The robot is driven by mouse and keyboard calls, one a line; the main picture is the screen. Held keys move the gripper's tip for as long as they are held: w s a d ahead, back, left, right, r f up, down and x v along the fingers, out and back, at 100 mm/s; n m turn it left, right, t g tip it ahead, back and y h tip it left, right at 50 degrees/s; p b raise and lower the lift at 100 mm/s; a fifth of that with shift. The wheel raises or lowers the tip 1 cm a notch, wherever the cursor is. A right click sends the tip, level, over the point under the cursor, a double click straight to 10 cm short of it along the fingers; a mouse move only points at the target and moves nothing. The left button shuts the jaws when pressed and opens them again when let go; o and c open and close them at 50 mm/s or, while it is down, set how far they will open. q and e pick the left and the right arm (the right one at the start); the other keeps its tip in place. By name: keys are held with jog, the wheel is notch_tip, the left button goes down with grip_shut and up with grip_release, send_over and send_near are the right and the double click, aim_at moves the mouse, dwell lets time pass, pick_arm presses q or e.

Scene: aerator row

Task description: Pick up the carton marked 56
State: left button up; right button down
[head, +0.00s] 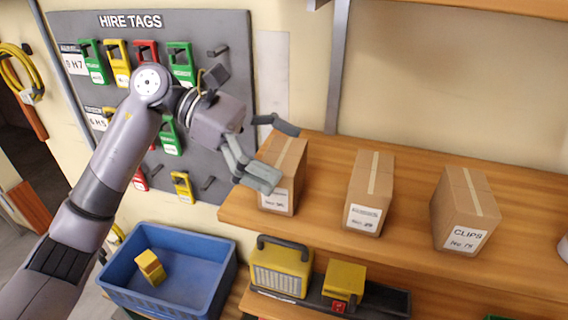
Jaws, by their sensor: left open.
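Three brown cartons stand upright in a row on the wooden shelf. The left carton (287,165) has a white label partly covered by my gripper, and its number is too small to read surely. The middle carton (371,185) has a white label with an unclear number. The right carton (466,205) is marked CLIPS, with a small number below. My left gripper (284,154) is open at the left carton, one finger over its front left side and the other near its far top edge. I cannot tell whether they touch it. My right gripper is not in view.
A grey HIRE TAGS board (232,75) with coloured tags hangs behind my left arm. Below the shelf (325,225) are a blue crate (205,285) holding a yellow block, and yellow devices (283,268). Bare shelf separates the cartons.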

pick_arm(q)
jog(key=shift+f, duration=0.1)
jog(key=shift+c, duration=0.8)
jog(key=c, duration=1.5)
